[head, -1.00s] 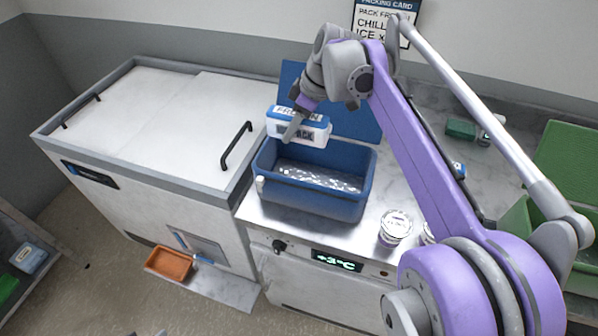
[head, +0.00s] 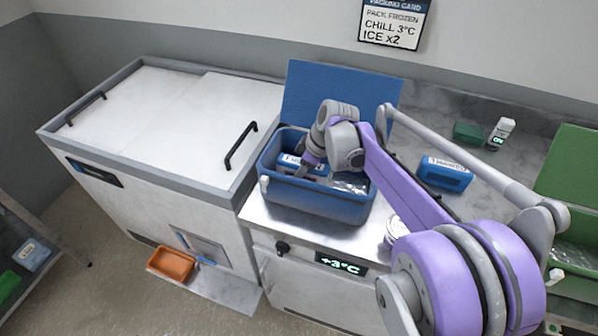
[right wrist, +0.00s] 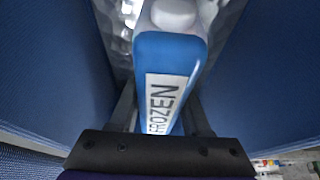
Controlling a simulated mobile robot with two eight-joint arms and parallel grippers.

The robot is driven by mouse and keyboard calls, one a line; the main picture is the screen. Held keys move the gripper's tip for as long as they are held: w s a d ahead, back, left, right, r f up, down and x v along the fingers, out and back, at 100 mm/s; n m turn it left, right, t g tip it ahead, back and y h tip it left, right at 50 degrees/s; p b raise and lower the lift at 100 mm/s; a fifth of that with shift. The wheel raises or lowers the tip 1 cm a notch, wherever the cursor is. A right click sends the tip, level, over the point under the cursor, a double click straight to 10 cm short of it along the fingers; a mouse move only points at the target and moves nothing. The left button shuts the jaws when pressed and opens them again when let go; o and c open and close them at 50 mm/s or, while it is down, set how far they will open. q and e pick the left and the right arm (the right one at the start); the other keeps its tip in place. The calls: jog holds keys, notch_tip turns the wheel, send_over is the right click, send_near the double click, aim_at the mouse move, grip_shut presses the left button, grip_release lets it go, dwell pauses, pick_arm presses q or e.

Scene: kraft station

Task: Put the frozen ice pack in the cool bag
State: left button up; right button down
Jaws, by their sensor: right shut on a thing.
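The cool bag (head: 315,206) is a blue open-topped box with its lid (head: 335,97) standing up behind it. My right gripper (head: 304,174) reaches down into the left part of the bag. It is shut on the frozen ice pack (head: 289,161), which is blue and white with a FROZEN label. The ice pack also shows between the fingers in the right wrist view (right wrist: 170,52), with blue bag walls on both sides. Its underside is hidden, so I cannot tell whether it touches the bottom. Silvery lining shows inside the bag. My left gripper is not in view.
Another blue pack (head: 445,173) with a white label lies on the counter right of the bag. A white-lidded tub (head: 394,229) is partly behind my arm. A white chest freezer (head: 160,120) stands left, a green crate (head: 570,240) right. An orange tray (head: 172,264) sits low.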

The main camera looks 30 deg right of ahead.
jog(key=shift+f, duration=0.15)
jog(key=shift+c, duration=1.8)
grip_release()
jog(key=shift+r, duration=0.2)
jog(key=p+v, duration=0.1)
jog(key=v, duration=1.1)
jog(key=shift+a, duration=0.1)
